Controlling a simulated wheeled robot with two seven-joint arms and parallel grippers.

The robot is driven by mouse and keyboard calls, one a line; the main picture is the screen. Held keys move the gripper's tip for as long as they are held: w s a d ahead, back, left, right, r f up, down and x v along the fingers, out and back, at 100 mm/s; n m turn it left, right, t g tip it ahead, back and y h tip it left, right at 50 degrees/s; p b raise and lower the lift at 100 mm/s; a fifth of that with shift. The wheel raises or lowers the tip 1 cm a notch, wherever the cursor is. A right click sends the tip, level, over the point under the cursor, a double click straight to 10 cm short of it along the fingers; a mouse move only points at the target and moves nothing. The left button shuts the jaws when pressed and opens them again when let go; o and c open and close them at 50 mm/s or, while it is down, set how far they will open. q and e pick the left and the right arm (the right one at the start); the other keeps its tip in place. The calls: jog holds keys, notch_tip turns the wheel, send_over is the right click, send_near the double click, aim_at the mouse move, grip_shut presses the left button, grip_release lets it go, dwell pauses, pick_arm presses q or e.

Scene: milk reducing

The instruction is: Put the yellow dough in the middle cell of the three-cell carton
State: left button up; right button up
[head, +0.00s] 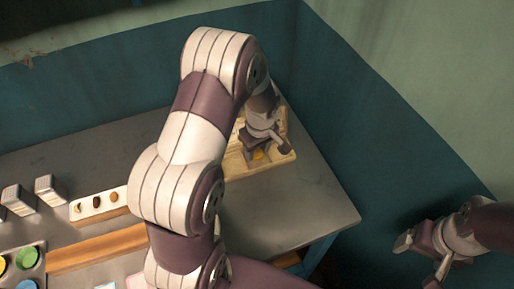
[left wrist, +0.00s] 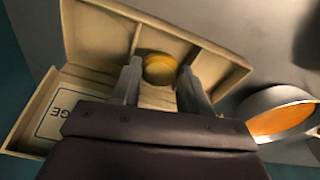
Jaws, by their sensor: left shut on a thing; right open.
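The yellow dough (left wrist: 159,69) is a small round piece between the fingertips of my left gripper (left wrist: 160,75). My left gripper is shut on it, inside or just over the middle cell of the three-cell carton (left wrist: 180,28). Whether the dough touches the cell floor I cannot tell. In the head view the carton (head: 283,160) is at the table's back right, partly hidden by my left arm. A bit of yellow dough (head: 258,155) shows under my left gripper (head: 262,148). My right gripper (head: 420,257) is open and empty, off the table's right side.
A white tray (head: 88,210) with three small pieces, grey boxes (head: 18,198), a wooden board (head: 97,250) and a green round dish (head: 28,258) lie at the left. A round container with orange inside (left wrist: 285,118) stands beside the carton. The table's right front (head: 300,210) is clear.

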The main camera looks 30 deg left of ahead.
dwell(0.4)
pick_arm(q)
jog(key=o, duration=1.1)
notch_tip(320, 180, up, 13)
jog(key=d, duration=0.1)
jog(key=s+d+f+m, duration=0.2)
jog(key=s+d+m, duration=0.1)
jog(key=s+m, duration=0.3)
jog(key=s+d+f+m+h, duration=0.1)
jog(key=s+d+f+m, duration=0.1)
jog(key=s+d+m, duration=0.2)
jog(key=s+m, duration=0.2)
jog(key=s, duration=0.1)
jog(key=shift+s+f+t+b, duration=0.2)
jog(key=shift+f+t+b, duration=0.05)
jog(key=shift+t+b, duration=0.05)
